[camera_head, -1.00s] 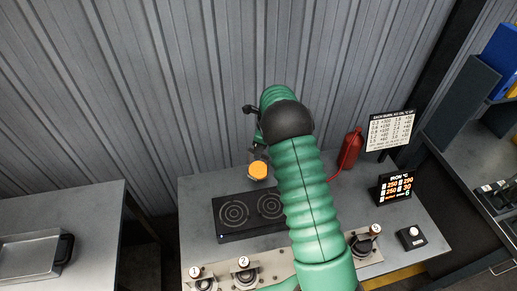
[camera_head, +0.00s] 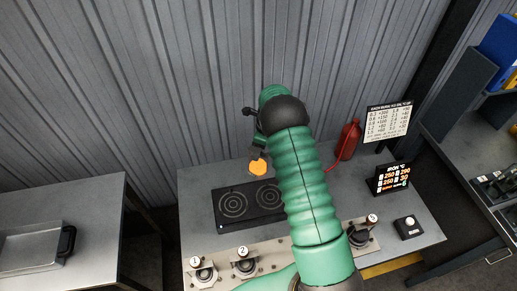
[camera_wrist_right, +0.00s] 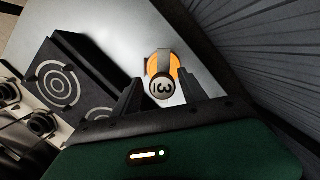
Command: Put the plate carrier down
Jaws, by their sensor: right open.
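The plate carrier appears to be the orange round piece (camera_head: 258,167) behind the hob; its round face marked 3 (camera_wrist_right: 162,88) shows in the right wrist view, with orange and a grey band behind it. My right gripper (camera_head: 259,152) is just behind and above it in the head view. In the wrist view the open fingers (camera_wrist_right: 160,94) stand apart on either side of the marked face. I cannot tell whether they touch it or whether it rests fully on the grey table (camera_head: 200,180). My left gripper is not in view.
A black hob (camera_head: 248,206) with two rings lies in front. Numbered units, including 1 (camera_head: 203,272) and 2 (camera_head: 244,262), line the front edge. A red bottle (camera_head: 349,140), a sign (camera_head: 388,122) and a display (camera_head: 388,179) stand to the right. A ribbed wall (camera_head: 180,80) rises behind.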

